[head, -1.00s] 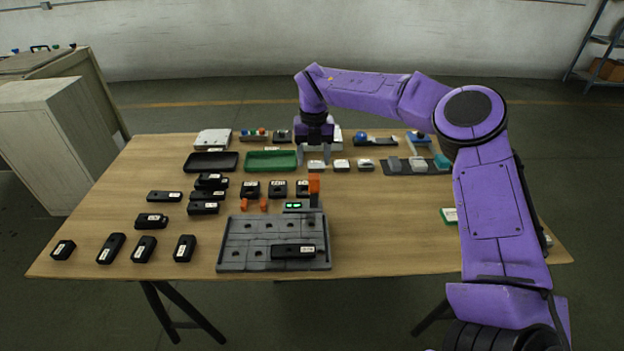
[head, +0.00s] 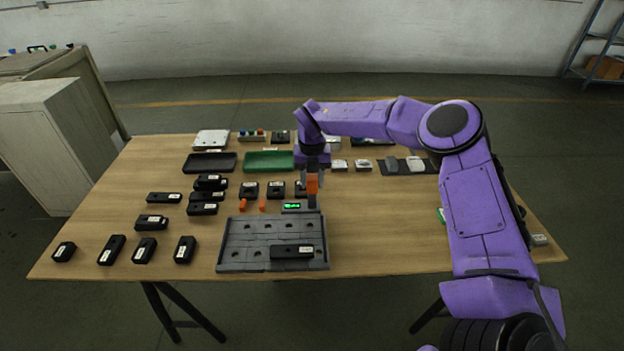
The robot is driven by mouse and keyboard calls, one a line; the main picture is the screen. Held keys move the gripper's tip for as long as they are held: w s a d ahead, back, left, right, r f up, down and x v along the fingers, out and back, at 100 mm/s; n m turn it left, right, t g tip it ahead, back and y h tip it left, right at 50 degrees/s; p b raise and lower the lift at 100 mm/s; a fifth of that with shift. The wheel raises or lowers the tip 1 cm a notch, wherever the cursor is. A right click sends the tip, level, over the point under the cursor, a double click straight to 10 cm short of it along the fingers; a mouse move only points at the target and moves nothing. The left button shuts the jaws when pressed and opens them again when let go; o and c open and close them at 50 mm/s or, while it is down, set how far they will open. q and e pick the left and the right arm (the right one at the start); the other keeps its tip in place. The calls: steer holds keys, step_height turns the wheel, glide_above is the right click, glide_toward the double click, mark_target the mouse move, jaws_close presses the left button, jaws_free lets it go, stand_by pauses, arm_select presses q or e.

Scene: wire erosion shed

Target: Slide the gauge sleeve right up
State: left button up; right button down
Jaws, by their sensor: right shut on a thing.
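The gauge sleeve (head: 312,185) is a small orange block on a dark upright post at the back right corner of the grey fixture plate (head: 232,257). My right gripper (head: 312,180) points down from above and is shut on the sleeve; the fingers partly hide it. The post's lower part shows beneath the sleeve. A small display (head: 292,207) with green lit characters sits just left of the post. My left gripper is not in view.
A black block (head: 292,252) lies on the plate. Several black blocks stand left and behind, with two small orange pieces (head: 243,205) near the plate. A black tray (head: 209,163) and a green tray (head: 268,161) lie farther back.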

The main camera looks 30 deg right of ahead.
mark_target(312, 177)
step_height(312, 177, up, 2)
steer(key=shift+r, duration=0.1)
steer(key=c, duration=0.8)
jaws_free()
steer(key=shift+w, duration=0.1)
steer(key=shift+o, duration=0.2)
steer(key=shift+r, duration=0.1)
step_height(312, 177, up, 10)
steer(key=b, duration=0.1)
steer(key=shift+r, duration=0.25)
